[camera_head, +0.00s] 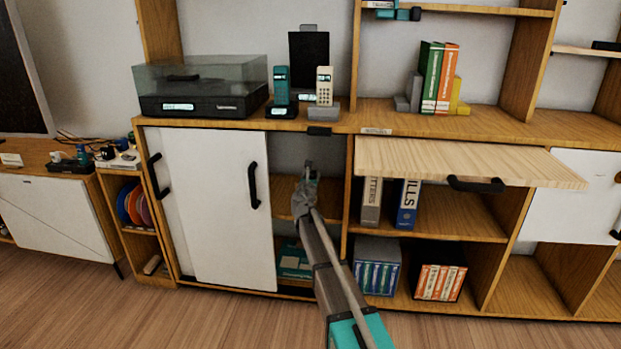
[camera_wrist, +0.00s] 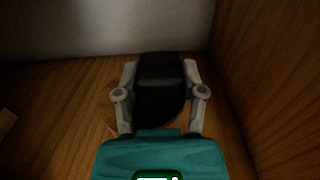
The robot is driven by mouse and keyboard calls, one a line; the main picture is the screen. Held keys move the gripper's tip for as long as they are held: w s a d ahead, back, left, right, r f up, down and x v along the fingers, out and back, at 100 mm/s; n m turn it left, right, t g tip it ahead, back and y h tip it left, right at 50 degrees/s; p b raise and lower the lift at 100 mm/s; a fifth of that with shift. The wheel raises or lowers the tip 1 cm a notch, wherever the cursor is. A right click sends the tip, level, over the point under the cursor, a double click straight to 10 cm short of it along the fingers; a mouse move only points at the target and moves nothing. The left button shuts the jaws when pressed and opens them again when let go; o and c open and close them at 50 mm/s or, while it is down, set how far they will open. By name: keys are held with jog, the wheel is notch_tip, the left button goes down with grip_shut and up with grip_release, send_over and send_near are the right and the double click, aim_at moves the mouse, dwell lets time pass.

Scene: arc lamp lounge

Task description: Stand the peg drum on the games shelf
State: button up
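My gripper (camera_head: 308,181) reaches into the open compartment of the long wooden cabinet, right of the white sliding door. In the wrist view my gripper's (camera_wrist: 161,72) two grey fingers lie close along both sides of a black, rounded object (camera_wrist: 160,88), apparently the peg drum. The fingers seem to touch it on both sides. Its underside is dark, so I cannot tell whether it rests on the wooden board (camera_wrist: 70,100). The compartment's inner shelf (camera_head: 285,190) shows behind my gripper in the head view. No label names the games shelf.
A white sliding door (camera_head: 222,205) closes the left of the cabinet. A pale flap (camera_head: 465,163) juts out on the right, above binders (camera_head: 408,203). Two phones (camera_head: 281,88) and a turntable (camera_head: 202,88) stand on top. In the wrist view a wooden side wall (camera_wrist: 270,80) is close on the right.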

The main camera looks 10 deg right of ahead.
jog(key=shift+o, duration=1.3)
jog(key=shift+r, duration=0.15)
jog(key=v, duration=1.2)
jog(key=shift+s, duration=0.1)
